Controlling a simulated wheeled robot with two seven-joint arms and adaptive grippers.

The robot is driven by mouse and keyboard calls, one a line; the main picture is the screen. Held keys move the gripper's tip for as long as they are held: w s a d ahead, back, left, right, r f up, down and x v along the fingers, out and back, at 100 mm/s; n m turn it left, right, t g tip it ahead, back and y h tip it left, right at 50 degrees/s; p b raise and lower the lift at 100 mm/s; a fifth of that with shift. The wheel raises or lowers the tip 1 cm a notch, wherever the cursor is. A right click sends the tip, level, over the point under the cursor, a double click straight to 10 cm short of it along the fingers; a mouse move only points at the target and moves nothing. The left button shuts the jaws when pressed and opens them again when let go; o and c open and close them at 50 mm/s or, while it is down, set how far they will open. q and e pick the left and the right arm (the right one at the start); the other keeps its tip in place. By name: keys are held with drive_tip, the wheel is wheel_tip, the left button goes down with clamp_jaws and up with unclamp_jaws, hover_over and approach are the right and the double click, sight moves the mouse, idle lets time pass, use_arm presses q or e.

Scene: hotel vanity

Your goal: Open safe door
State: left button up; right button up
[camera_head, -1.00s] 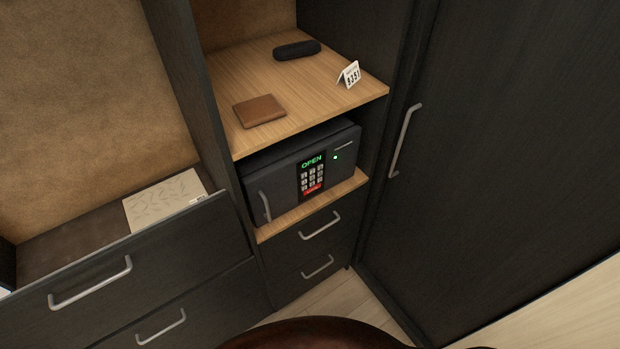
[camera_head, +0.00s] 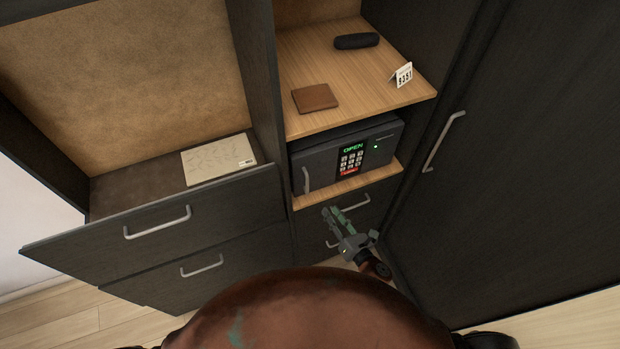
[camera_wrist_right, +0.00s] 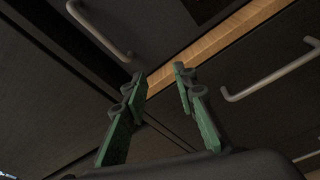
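The dark safe (camera_head: 322,162) sits on a wooden shelf, its door shut. Its keypad (camera_head: 350,158) display reads OPEN in green, and a green light glows to the right. The safe door's vertical handle (camera_head: 306,180) is at the left of its front. My right gripper (camera_head: 332,213) is below the safe, in front of the drawers, apart from the handle. In the right wrist view its two green fingers (camera_wrist_right: 158,82) are spread with nothing between them. My left gripper is not in view.
A brown wallet (camera_head: 315,97), a number card (camera_head: 403,75) and a dark case (camera_head: 356,41) lie on the shelf above the safe. Drawers with bar handles (camera_head: 157,223) stand at left. A tall dark door (camera_head: 530,150) with a handle is at right.

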drive_tip(key=a+r+n+y+p, duration=0.1)
drive_tip(key=a+r+n, duration=0.15)
drive_tip(key=r, duration=0.25)
drive_tip(key=a+r+n+y, duration=0.1)
drive_tip(key=r+n, duration=0.3)
drive_tip(key=r, duration=0.2)
drive_tip(key=p+x, duration=0.1)
drive_tip(key=x, duration=0.6)
drive_tip(key=shift+a+p, duration=0.35)
drive_tip(key=shift+p, duration=0.05)
drive_tip(key=shift+f, duration=0.15)
drive_tip(key=shift+c, duration=0.6)
clamp_jaws()
